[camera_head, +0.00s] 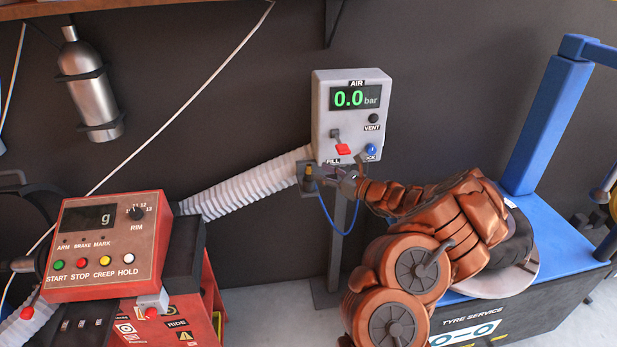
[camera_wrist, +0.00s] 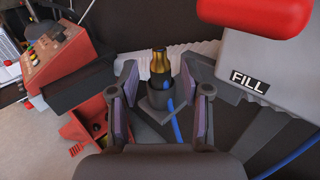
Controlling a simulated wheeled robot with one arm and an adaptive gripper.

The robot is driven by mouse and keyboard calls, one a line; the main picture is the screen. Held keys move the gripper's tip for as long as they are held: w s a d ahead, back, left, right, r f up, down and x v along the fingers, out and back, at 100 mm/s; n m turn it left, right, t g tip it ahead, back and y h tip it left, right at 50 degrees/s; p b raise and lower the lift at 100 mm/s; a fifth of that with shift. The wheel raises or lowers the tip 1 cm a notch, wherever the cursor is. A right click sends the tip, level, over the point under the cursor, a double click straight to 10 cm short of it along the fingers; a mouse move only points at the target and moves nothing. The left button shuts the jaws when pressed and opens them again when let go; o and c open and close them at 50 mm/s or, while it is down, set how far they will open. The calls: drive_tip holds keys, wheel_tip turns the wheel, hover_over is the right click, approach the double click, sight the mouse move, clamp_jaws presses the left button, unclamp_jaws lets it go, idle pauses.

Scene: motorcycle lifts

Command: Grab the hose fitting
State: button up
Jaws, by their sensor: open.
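The hose fitting (camera_wrist: 159,62) is a brass-coloured piece with a dark lower part. It stands upright in a dark cup-shaped holder (camera_wrist: 158,95), with a blue hose (camera_wrist: 173,125) running down beside it. In the head view the fitting (camera_head: 308,172) is small, at the holder left of the stand post. My gripper (camera_wrist: 160,72) is open, with one finger on each side of the fitting in the wrist view. I see no finger touching it. In the head view my gripper (camera_head: 347,183) is just right of the fitting, partly hidden by my copper-coloured arm.
The grey air box (camera_head: 352,115) reads 0.0 bar and has a red lever (camera_head: 342,149) above the holder. A white corrugated duct (camera_head: 250,185) runs behind. A red control panel (camera_head: 108,245) stands left, and a blue tyre machine (camera_head: 545,240) right.

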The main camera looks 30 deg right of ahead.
sight(309, 165)
drive_tip(key=x, duration=0.1)
drive_tip(key=p+x, duration=0.1)
drive_tip(key=x, duration=0.2)
drive_tip(key=shift+a+r+p, duration=0.1)
drive_tip(key=shift+r+p, duration=0.2)
drive_tip(key=shift+r, duration=0.05)
drive_tip(key=shift+x, duration=0.8)
drive_tip(key=shift+f, duration=0.1)
clamp_jaws()
